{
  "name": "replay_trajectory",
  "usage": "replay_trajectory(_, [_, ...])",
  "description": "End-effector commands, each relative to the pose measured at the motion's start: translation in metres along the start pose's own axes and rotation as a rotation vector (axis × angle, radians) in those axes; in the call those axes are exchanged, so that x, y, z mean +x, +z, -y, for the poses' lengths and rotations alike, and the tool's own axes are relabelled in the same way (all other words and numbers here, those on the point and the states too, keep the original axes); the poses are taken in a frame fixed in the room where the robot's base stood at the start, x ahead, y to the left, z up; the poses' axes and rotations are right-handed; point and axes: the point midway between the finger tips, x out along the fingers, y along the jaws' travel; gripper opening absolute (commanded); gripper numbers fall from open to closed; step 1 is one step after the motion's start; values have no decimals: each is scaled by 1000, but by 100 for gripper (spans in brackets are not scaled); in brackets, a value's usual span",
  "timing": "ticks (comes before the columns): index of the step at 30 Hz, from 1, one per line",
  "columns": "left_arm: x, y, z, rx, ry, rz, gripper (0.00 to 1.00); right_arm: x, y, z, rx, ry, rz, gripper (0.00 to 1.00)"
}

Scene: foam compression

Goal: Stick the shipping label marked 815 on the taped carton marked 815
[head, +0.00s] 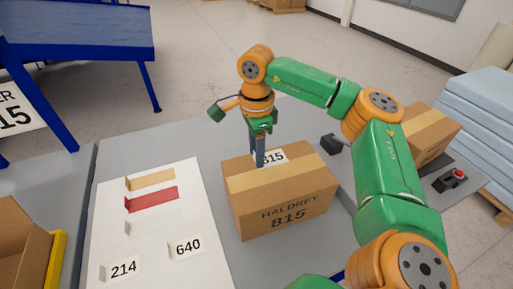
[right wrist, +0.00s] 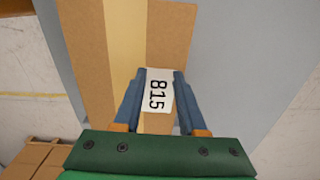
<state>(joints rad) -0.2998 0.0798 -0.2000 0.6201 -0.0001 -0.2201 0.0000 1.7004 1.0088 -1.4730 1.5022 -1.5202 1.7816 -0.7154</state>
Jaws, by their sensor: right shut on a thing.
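The taped carton (head: 285,200) marked HALDREY 815 stands on the grey table, with a tan tape strip along its top. My right gripper (head: 258,160) points down over the carton's top, toward its back left. It is shut on the white shipping label (head: 273,157) marked 815. I cannot tell whether the label touches the carton. My left gripper is out of view.
A white sheet (head: 150,225) left of the carton holds labels 214 (head: 123,269) and 640 (head: 188,248), plus tan (head: 150,180) and red (head: 152,199) strips. An open box (head: 20,245) is at far left. Another carton (head: 428,135) and a red button (head: 458,174) are at right.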

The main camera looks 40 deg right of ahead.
Motion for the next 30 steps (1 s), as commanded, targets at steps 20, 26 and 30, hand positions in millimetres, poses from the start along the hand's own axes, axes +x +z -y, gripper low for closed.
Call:
replay_trajectory(20, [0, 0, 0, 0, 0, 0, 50, 1, 0, 0, 0, 2, -1, 76])
replay_trajectory(26, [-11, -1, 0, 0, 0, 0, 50, -11, 0, 0, 0, 2, -1, 76])
replay_trajectory(30, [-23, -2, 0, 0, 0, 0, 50, -24, 0, 0, 0, 2, -1, 76])
